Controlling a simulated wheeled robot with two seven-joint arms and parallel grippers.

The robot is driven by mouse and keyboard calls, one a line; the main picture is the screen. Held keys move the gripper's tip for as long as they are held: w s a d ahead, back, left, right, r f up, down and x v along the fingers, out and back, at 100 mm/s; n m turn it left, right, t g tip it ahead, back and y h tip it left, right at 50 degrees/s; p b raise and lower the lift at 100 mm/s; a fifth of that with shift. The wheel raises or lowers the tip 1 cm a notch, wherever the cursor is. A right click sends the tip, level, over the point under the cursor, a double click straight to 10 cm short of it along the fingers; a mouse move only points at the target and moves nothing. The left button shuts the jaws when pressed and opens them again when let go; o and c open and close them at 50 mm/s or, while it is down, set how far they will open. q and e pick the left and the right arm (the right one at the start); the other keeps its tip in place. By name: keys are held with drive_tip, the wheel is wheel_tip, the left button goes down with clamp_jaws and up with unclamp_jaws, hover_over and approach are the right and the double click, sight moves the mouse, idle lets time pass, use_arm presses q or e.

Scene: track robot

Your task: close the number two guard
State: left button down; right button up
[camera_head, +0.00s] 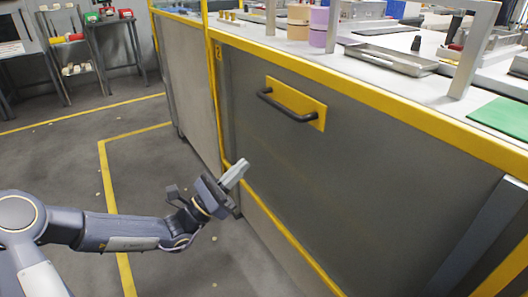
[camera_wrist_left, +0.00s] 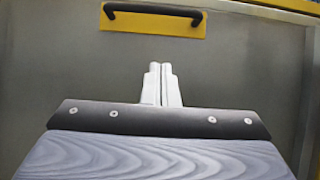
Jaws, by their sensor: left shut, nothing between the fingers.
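The number two guard (camera_head: 330,165) is a large grey panel framed in yellow, with a small figure 2 on the yellow post (camera_head: 218,52) at its upper left. A black bar handle (camera_head: 287,106) on a yellow plate (camera_head: 310,103) sits high on the panel. My left gripper (camera_head: 241,166) is shut and empty, in front of the panel, below and left of the handle in the head view. In the left wrist view its closed fingertips (camera_wrist_left: 161,68) point at the panel (camera_wrist_left: 240,75), just below the handle (camera_wrist_left: 152,12). Contact with the panel cannot be told. My right gripper is out of view.
Above the guard is a bench top with purple and tan rolls (camera_head: 318,25), a metal tray (camera_head: 390,58) and a green mat (camera_head: 503,117). A grey slanted bar (camera_head: 485,235) stands at the right. The floor (camera_head: 60,150) at left is clear.

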use_arm(q)
drive_tip(key=s+a+r+b+x, duration=0.1)
drive_tip(key=r+b+x, duration=0.1)
drive_tip(key=x, duration=1)
drive_tip(key=shift+w+r+b, duration=0.15)
drive_tip(key=shift+r+b, duration=0.25)
drive_tip(key=shift+r, duration=0.05)
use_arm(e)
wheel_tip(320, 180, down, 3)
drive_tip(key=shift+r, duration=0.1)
use_arm(q)
drive_tip(key=shift+d+r, duration=0.1)
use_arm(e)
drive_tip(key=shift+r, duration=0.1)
